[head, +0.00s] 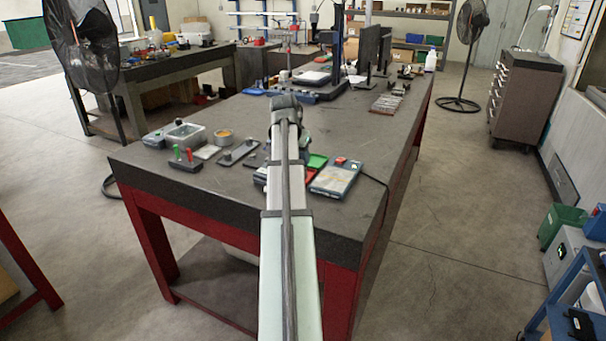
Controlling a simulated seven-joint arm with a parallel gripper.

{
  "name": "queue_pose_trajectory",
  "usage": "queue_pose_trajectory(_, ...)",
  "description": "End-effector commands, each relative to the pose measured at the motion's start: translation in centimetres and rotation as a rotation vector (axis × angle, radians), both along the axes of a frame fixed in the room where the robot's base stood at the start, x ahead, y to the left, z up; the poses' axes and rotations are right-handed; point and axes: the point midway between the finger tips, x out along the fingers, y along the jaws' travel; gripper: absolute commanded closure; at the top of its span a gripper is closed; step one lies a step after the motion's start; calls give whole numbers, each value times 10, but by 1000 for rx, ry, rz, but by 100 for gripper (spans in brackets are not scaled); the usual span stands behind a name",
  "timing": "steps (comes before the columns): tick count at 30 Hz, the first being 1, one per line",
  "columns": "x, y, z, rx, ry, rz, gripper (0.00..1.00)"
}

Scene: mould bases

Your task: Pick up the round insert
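My arm (285,190) reaches forward from the bottom of the head view over the near part of the dark workbench (150,172). Its far end hides my gripper, so its fingers do not show. I cannot clearly pick out the round insert. Left of the arm lie a dark plate with a small knob (237,152), a small round amber dish (223,136) and a grey square tub (186,134). Right of the arm lies a pale flat block with a dark edge and a red piece on top (335,177). The bench just behind the arm is hidden.
A dark block with red and green knobs (185,161) stands near the bench's left edge. A green piece (317,161) lies close to the arm's right. Monitors (368,50) stand farther back. The bench's front right area is clear.

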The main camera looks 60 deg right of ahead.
Motion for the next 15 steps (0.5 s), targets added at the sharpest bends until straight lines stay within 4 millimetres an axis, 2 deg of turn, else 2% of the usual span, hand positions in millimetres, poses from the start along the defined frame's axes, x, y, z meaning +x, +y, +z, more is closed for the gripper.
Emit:
queue_pose_trajectory(8, -1, -3, -9, 0, 0, 0, 62)
queue_pose_trajectory(15, -3, -9, -32, 1, 0, -1, 62)
